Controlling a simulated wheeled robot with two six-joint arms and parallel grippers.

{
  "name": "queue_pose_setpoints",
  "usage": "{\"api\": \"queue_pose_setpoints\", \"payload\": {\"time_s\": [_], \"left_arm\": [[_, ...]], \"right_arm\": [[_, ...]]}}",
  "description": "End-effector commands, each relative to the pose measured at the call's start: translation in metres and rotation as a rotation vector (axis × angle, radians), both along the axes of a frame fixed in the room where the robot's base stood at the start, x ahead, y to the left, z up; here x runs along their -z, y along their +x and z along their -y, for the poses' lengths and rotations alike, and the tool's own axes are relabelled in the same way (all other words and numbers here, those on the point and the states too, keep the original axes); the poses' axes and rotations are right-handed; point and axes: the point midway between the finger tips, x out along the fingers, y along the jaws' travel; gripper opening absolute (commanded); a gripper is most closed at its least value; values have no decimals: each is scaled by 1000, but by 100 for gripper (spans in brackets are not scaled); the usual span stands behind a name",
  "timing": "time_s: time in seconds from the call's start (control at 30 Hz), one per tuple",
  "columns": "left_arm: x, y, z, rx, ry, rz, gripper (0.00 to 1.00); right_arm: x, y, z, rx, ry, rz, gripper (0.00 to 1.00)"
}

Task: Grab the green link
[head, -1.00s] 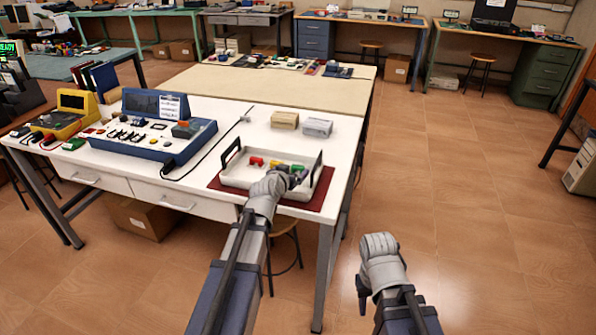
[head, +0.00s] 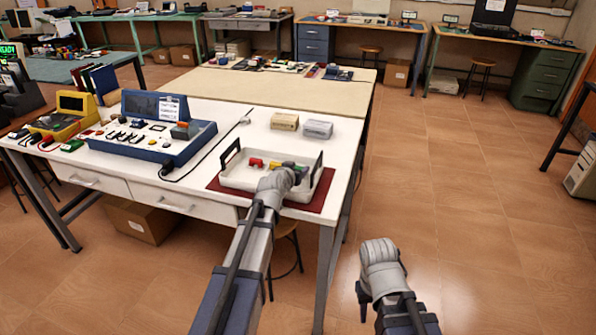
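A white tray (head: 233,181) with dark handles stands near the front right corner of the white table. A red link (head: 256,162) and a yellow link (head: 275,166) lie in it. A small patch of the green link (head: 299,167) shows beside my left gripper (head: 290,170). My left gripper reaches over the tray's front wall; its wrist hides most of its fingers, so I cannot tell if it touches the green link. My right gripper (head: 362,298) hangs over the floor right of the table, its fingers pointing down and mostly hidden.
The tray rests on a dark red mat (head: 316,201). Two small boxes, one tan (head: 284,121) and one grey (head: 317,129), stand behind it. A blue console (head: 150,138) with a cable is to the left. The floor at right is clear.

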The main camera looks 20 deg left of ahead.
Motion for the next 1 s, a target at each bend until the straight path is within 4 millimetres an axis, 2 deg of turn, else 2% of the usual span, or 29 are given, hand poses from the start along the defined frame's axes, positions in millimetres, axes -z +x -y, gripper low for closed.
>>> {"api": "queue_pose_setpoints", "payload": {"time_s": [0.07, 0.47, 0.77, 1.0], "left_arm": [[0, 0, 0, 0, 0, 0, 49], [0, 0, 0, 0, 0, 0, 4], [-2, 0, 0, 0, 0, 0, 4], [-20, 0, 0, 0, 0, 0, 4]], "right_arm": [[0, 0, 0, 0, 0, 0, 39], [0, 0, 0, 0, 0, 0, 39], [-2, 0, 0, 0, 0, 0, 39], [-20, 0, 0, 0, 0, 0, 39]]}}
